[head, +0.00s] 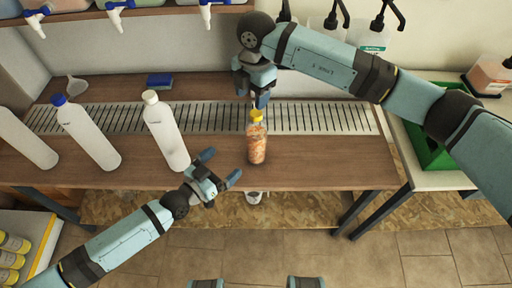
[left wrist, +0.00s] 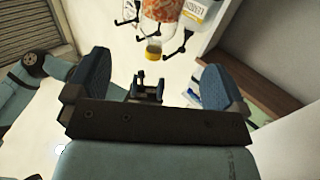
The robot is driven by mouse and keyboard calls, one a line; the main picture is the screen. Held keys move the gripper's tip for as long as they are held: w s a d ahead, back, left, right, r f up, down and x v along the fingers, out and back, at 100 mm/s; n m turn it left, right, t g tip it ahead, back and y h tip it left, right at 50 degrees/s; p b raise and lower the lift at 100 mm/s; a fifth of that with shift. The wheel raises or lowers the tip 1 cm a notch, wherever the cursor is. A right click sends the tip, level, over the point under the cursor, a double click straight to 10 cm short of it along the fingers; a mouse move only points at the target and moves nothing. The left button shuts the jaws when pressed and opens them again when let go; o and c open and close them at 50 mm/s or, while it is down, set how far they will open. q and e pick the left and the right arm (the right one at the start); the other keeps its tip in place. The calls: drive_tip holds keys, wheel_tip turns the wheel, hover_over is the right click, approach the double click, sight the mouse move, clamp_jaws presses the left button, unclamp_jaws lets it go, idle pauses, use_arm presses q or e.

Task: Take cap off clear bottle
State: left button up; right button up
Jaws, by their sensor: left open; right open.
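The clear bottle (head: 257,147) holds orange-and-white contents and stands upright near the front edge of the wooden bench. Its yellow cap (head: 256,116) is on top. In the left wrist view the bottle (left wrist: 163,9) appears upside down at the top, cut by the frame, with its yellow cap (left wrist: 153,53) below. My left gripper (head: 222,168) is open and empty, just left of the bottle and apart from it, fingers pointing towards it. My right gripper (head: 254,92) is open, directly above and behind the cap; its fingertips partly overlap, and whether they touch the cap is unclear.
White bottles stand left: one with a white cap (head: 166,132), one with a blue cap (head: 87,133), another at the edge. A metal drain grate (head: 200,117) runs behind. A blue sponge (head: 159,80) and white funnel (head: 76,85) lie farther back. A green crate (head: 430,145) stands right.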

sight(248, 140)
drive_tip(key=shift+w+d+r+h, duration=0.25)
drive_tip(key=shift+w+d+h, duration=0.05)
drive_tip(key=shift+w+d, duration=0.2)
use_arm(q)
drive_tip(key=x, duration=1.4)
drive_tip(key=c, duration=1.8)
use_arm(e)
drive_tip(key=shift+r, duration=0.15)
drive_tip(key=shift+f, duration=4.1)
drive_tip(key=shift+c, duration=0.5)
